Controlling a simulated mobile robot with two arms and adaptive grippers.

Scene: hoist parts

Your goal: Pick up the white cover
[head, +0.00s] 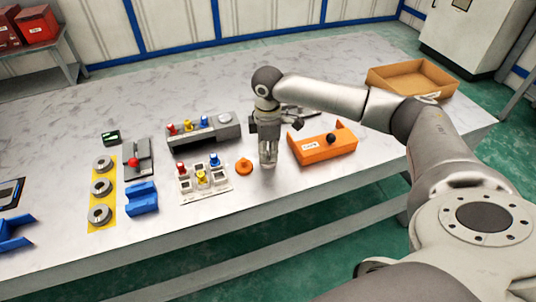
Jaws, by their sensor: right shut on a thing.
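My right gripper (268,158) points straight down above the front middle of the table, between an orange round knob-like part (244,167) and an orange block (325,147). It is shut on a small pale thing at its fingertips, which looks like the white cover. The fingers hide most of it, and I cannot tell whether it touches the table. My left gripper is out of view.
Left of the gripper lie a white plate (188,198) with red, yellow and blue parts, a grey box (222,134), a blue bracket (143,198) and a yellow strip (102,222) with grey rings. A brown tray (385,84) sits at the back right.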

